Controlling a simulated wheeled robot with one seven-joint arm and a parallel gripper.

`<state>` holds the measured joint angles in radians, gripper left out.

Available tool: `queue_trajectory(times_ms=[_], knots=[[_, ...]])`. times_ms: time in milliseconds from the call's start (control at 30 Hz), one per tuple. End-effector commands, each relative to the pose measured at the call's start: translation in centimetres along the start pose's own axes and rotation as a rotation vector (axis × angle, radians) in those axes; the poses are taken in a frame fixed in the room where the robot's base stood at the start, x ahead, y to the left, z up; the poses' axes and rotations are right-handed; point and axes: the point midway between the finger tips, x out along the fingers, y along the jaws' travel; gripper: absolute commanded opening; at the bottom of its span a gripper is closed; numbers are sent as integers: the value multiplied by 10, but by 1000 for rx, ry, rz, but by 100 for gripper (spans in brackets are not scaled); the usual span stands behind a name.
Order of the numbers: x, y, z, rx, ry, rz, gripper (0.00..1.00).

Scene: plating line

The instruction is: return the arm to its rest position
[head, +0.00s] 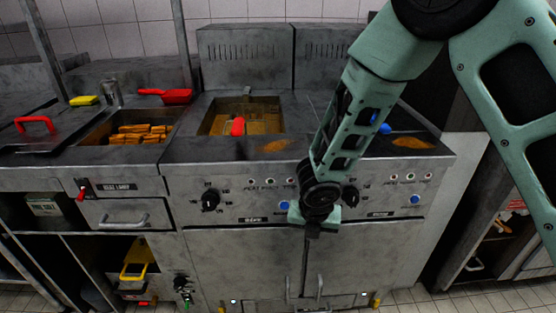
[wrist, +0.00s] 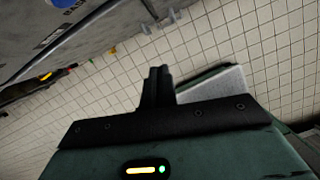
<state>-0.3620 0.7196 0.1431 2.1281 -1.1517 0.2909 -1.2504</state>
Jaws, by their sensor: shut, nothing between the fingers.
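My arm is green and black and hangs down from the upper right in the head view. My gripper (head: 314,228) is in front of the fryer's front panel, below the knobs. It points down. In the wrist view the gripper fingers (wrist: 158,72) are together with nothing between them, over the tiled floor (wrist: 235,55).
A fryer unit (head: 240,260) stands close behind the gripper, with an oil well (head: 262,116) and a red-handled basket (head: 238,127). Left are a pan of golden fried pieces (head: 138,133), a red scoop (head: 176,97) and a yellow item (head: 84,101). Open shelving is lower left.

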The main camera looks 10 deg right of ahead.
Motion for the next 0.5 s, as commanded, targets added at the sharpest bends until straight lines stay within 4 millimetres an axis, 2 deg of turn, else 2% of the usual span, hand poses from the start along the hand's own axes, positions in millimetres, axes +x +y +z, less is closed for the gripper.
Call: queue_trajectory(times_ms=[67, 167, 267, 300, 367, 500], knots=[[-9, 0, 0, 39, -2, 1, 0], [-40, -1, -3, 201, -3, -1, 0], [-91, -6, -14, 490, 4, -9, 0], [-114, -10, -21, 631, 11, -14, 0], [-148, -17, -35, 844, 26, -27, 0], [-216, -36, -75, 1326, 76, -74, 0]])
